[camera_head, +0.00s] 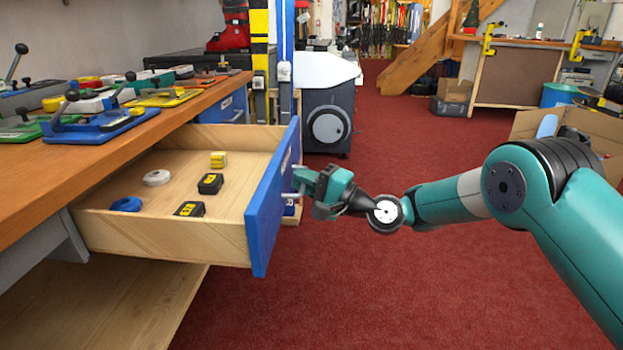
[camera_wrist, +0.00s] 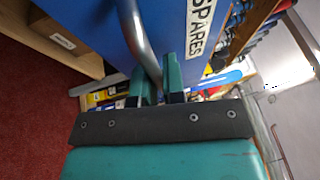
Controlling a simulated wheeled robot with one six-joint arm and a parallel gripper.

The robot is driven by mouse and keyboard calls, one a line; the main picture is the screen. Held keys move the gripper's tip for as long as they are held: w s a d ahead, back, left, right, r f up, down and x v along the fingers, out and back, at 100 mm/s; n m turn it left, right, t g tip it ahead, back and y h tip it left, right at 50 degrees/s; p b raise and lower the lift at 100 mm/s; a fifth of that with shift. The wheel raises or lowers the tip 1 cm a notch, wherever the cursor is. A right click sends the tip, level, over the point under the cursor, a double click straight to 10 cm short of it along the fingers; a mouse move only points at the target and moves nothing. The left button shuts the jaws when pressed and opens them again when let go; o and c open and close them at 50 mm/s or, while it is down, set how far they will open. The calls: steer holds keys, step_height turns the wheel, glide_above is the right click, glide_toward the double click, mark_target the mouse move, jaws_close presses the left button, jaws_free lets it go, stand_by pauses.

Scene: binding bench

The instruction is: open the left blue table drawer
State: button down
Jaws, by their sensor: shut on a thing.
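The left blue table drawer (camera_head: 265,218) stands pulled far out from the bench in the head view. Its wooden inside shows. My gripper (camera_head: 303,182) is at the outer side of the blue front, shut on the metal drawer handle. In the wrist view my gripper (camera_wrist: 158,80) has its two teal fingers on either side of the curved grey handle (camera_wrist: 134,35). The blue front (camera_wrist: 95,25) with a white SPARES label (camera_wrist: 201,28) fills the top of that view. The exact contact at the fingertips is partly hidden.
Inside the drawer lie a yellow block (camera_head: 218,159), black-and-yellow items (camera_head: 210,183), a white disc (camera_head: 157,177) and a blue disc (camera_head: 126,204). Another blue drawer front (camera_head: 228,106) sits farther along the bench (camera_head: 40,190). Red floor (camera_head: 400,280) is clear to the right.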

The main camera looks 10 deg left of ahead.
steer(key=shift+w+d, duration=0.1)
steer(key=shift+d, duration=0.45)
steer(key=c, duration=1.5)
jaws_free()
steer(key=b+v, duration=1.7)
steer(key=b, duration=0.4)
steer(key=shift+d+b, duration=0.25)
steer(key=shift+b, duration=0.05)
